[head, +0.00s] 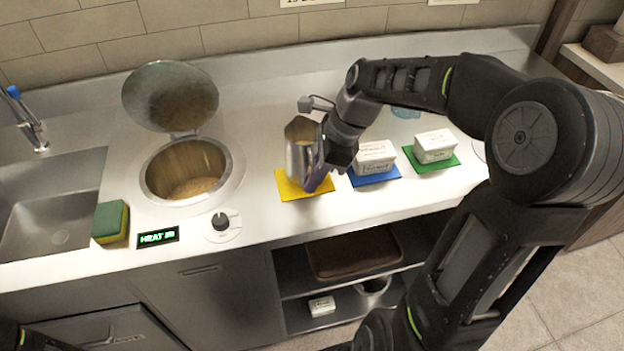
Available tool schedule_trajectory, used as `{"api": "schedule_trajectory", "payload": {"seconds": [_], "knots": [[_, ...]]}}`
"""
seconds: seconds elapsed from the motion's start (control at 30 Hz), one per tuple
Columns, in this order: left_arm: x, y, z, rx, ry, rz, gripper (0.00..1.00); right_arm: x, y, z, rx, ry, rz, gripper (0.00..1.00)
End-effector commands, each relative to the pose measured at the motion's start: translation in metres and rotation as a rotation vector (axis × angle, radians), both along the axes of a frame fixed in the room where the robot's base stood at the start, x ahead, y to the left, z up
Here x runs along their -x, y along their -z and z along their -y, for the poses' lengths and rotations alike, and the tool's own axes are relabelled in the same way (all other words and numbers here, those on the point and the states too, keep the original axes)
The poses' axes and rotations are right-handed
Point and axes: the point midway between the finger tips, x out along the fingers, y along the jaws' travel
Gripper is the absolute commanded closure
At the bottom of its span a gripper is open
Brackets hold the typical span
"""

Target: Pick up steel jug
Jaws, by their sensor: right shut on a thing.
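The steel jug (300,142) is a shiny metal vessel over the yellow mat (288,189), in the middle of the counter in the head view. My right gripper (318,176) is at the jug's right side and shut on it. The gripper and wrist hide the jug's right side, and I cannot tell whether its base touches the mat. My left gripper is out of view; only a dark part of mine shows in the bottom left corner.
White tubs stand on the blue mat (374,181) and green mat (448,163) to the right. Left are an open-lidded well (232,172), a control knob (220,221), a sponge (110,222) and a sink (62,205). A shelf below holds a brown tray (352,254).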

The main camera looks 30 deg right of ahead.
Motion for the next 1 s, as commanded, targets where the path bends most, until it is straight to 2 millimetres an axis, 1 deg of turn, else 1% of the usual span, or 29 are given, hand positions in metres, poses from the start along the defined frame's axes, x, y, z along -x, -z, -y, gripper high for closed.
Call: {"api": "schedule_trajectory", "payload": {"seconds": [0.03, 0.3, 0.43, 0.6, 1.0], "knots": [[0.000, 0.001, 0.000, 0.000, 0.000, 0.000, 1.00, -0.001, -0.009, 0.000, 0.002, 0.000, 0.006, 1.00], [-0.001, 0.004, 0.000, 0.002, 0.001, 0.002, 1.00, -0.001, -0.059, 0.000, 0.002, 0.000, 0.007, 1.00], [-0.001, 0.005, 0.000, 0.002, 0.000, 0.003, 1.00, -0.001, -0.076, 0.000, 0.001, 0.000, 0.005, 1.00], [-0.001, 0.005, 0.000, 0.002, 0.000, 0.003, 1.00, 0.000, -0.084, 0.000, 0.000, 0.001, 0.002, 1.00], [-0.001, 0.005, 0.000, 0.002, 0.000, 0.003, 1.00, 0.000, -0.083, 0.000, 0.000, 0.000, 0.001, 1.00]]}}
